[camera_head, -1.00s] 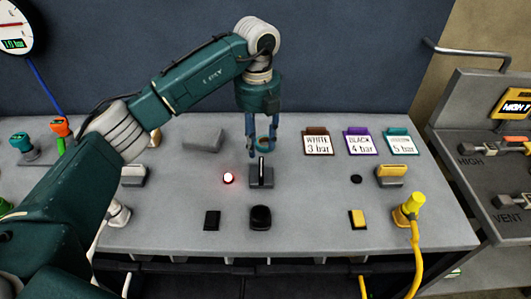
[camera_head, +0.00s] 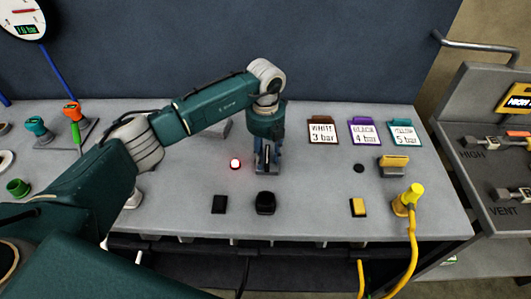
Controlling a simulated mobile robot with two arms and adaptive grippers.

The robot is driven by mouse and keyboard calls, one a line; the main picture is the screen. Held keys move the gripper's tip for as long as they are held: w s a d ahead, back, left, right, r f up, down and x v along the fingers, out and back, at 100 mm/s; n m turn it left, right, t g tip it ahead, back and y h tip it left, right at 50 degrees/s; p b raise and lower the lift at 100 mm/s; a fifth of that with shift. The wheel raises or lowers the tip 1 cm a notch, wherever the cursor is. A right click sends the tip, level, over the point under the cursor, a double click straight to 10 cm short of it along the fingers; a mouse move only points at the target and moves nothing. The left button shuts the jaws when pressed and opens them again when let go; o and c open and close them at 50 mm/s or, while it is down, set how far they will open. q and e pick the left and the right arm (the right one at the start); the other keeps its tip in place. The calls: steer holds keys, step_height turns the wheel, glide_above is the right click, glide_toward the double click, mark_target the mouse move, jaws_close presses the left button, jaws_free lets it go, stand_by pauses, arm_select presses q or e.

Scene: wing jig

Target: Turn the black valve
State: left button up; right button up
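The black valve (camera_head: 267,158) stands on the grey bench near its middle, with an upright dark handle on a grey base. My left gripper (camera_head: 267,168) points down at the valve, with its fingers low around or beside the handle. Whether the fingers touch or clamp the handle is too small to tell, and the gripper partly hides the valve. My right gripper is not in view.
A lit red lamp (camera_head: 235,163) sits just left of the valve. A black block (camera_head: 265,203) is in front. Brown, purple and teal tags (camera_head: 363,132) stand at the back right. A yellow connector with hose (camera_head: 408,198) is at the right edge.

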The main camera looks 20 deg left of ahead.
arm_select(q)
jaws_close()
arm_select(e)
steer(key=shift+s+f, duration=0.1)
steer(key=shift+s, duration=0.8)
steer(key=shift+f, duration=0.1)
